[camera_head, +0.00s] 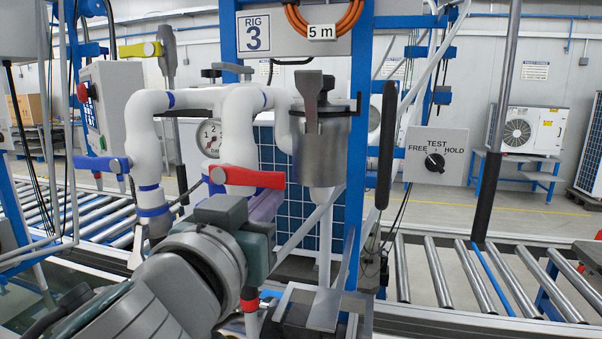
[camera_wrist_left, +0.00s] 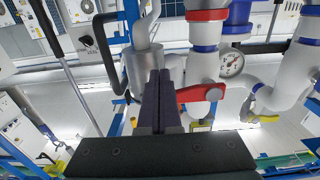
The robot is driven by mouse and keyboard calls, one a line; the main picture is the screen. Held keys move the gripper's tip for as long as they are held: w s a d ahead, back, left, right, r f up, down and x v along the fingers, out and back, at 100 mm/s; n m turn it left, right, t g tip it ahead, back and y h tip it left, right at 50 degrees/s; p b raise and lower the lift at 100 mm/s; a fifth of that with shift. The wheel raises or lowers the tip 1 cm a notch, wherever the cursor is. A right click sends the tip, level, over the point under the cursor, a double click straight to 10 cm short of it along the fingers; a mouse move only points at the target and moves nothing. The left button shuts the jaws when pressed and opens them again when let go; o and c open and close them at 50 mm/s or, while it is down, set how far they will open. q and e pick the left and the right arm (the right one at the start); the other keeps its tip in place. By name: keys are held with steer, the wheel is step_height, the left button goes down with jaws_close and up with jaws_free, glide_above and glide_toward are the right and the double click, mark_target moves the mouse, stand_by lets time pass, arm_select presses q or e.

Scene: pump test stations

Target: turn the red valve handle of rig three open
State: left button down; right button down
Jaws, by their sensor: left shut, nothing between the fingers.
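The red valve handle (camera_head: 250,179) of rig three sits on the white pipe (camera_head: 237,135) under the "RIG 3" sign (camera_head: 255,34). It lies about level, its free end to the right in the head view. My left gripper (camera_head: 268,203) is just below that free end, fingers partly hidden by its own body. In the left wrist view, the shut, empty fingers (camera_wrist_left: 160,80) lie beside the end of the red handle (camera_wrist_left: 200,93). They look very close to it; I cannot tell whether they touch. My right gripper is not in view.
A blue handle (camera_head: 102,164) and a yellow handle (camera_head: 140,49) are on the left. A metal canister (camera_head: 320,150) with a grey lever stands right of the red handle. A pressure gauge (camera_head: 209,137) sits behind. A FREE/TEST/HOLD switch box (camera_head: 435,156) is at right, above a roller conveyor (camera_head: 455,280).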

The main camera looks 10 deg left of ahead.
mark_target(263, 171)
arm_select(q)
steer(key=shift+r+p, duration=0.3)
steer(key=shift+r, duration=0.15)
steer(key=shift+r, duration=0.25)
steer(key=shift+r+p, duration=0.3)
steer(key=shift+p, duration=0.1)
stand_by(0.3)
steer(key=shift+r, duration=0.1)
steer(key=shift+a+r+p, duration=0.3)
steer(key=shift+r+p, duration=0.4)
steer(key=shift+p, duration=0.2)
stand_by(0.5)
steer(key=shift+a+r+p, duration=0.35)
steer(key=shift+r+p, duration=0.05)
steer(key=shift+p, duration=0.15)
stand_by(0.7)
